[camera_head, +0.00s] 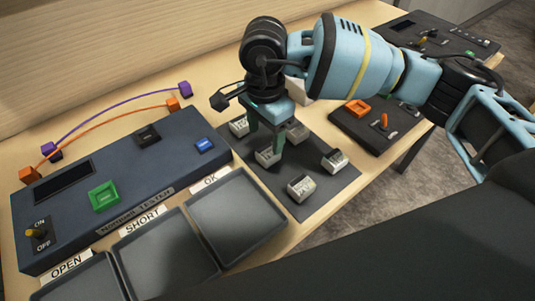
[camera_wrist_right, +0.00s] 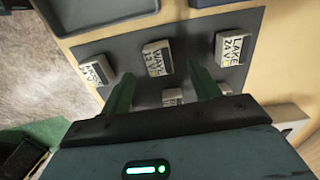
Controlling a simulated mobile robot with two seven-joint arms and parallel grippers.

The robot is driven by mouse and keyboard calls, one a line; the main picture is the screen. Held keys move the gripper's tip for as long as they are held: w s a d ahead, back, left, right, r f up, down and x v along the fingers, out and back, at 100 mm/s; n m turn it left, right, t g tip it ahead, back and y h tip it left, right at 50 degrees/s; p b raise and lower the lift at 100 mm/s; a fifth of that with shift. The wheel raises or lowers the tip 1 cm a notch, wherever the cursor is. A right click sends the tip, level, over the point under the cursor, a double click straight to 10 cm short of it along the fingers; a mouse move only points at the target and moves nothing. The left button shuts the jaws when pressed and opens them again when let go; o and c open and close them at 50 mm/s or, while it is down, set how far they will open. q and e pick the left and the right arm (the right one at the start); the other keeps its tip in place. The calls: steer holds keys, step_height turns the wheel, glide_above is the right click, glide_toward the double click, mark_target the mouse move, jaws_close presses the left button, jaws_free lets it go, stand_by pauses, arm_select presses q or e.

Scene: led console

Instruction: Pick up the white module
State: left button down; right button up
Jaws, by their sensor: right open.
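Several white modules lie on a dark mat (camera_head: 323,188). They include one at the front (camera_head: 301,187), one at the right (camera_head: 334,160), one at the left (camera_head: 239,126) and one by my fingers (camera_head: 267,155). My right gripper (camera_head: 265,136) is open and points down among them, with no module visibly held. In the right wrist view its fingers (camera_wrist_right: 162,78) are spread. A module marked WAVE (camera_wrist_right: 157,57) shows just past the gap between the fingertips, and one marked LAKE (camera_wrist_right: 232,48) is at the right. Other modules are partly hidden behind the gripper. My left gripper is out of view.
A blue tester console (camera_head: 120,190) with a green socket (camera_head: 104,196) stands left of the mat. Dark trays labelled OPEN, SHORT and OK (camera_head: 237,217) lie in front of it. A dark panel with an orange part (camera_head: 357,108) is to the right. Purple and orange cables arch behind.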

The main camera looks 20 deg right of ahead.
mark_target(266, 152)
steer(key=shift+s+f+p, duration=0.15)
steer(key=shift+f+p, duration=0.25)
steer(key=shift+f, duration=3.35)
steer(key=shift+c, duration=0.4)
steer(key=c, duration=1)
